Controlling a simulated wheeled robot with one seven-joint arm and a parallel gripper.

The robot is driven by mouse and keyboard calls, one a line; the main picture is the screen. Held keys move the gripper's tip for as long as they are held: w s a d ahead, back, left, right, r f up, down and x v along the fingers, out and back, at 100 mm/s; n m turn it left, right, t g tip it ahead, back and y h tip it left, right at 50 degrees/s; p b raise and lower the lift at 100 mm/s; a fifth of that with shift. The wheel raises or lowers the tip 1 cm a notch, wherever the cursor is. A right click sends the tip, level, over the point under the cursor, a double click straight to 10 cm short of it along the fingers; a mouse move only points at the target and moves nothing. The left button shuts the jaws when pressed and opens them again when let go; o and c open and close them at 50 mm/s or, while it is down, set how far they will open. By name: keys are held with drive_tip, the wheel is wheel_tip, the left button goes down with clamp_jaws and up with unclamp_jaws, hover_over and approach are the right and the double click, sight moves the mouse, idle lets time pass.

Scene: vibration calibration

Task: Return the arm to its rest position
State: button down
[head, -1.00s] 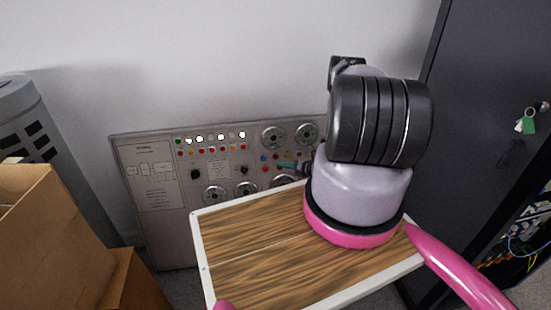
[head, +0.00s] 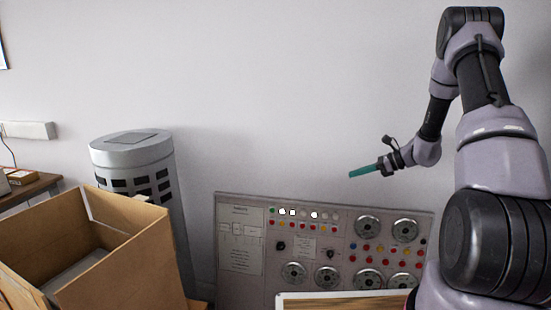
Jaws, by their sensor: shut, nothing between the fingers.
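My arm rises on the right side of the head view, bends at the top and reaches down and left. My gripper (head: 355,174) is at its end, with slim teal fingers pointing left. The fingers are shut with nothing between them. The gripper shows in front of the bare white wall, above the top edge of the control panel (head: 240,270) in the picture. It appears clear of the panel.
The grey panel carries dials, lamps and coloured buttons. An open cardboard box (head: 110,275) stands at lower left, with a grey cylindrical bin (head: 132,155) behind it. A wooden desk (head: 30,190) is at far left. The wall around the gripper is clear.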

drive_tip(key=s+a+r+n+g+h, duration=0.1)
drive_tip(key=s+a+r+n+h, duration=0.15)
drive_tip(key=s+r+n, duration=0.55)
drive_tip(key=s+a+r+n+g+h, duration=0.15)
drive_tip(key=s+a+r, duration=0.35)
drive_tip(key=r, duration=0.7)
drive_tip(key=s+d+r+n+t+h, duration=0.1)
drive_tip(key=s+r+n, duration=0.3)
drive_tip(key=s, duration=0.6)
drive_tip(key=s+d+r+n+t+h, duration=0.2)
drive_tip(key=s+r+n+t+h, duration=0.2)
drive_tip(key=s, duration=0.6)
drive_tip(key=shift+s+d+r+n+h, duration=0.2)
drive_tip(key=shift+r+n+h, duration=0.1)
drive_tip(key=shift+r+n, duration=0.5)
drive_tip(key=shift+r+m, duration=0.1)
drive_tip(key=shift+m, duration=0.15)
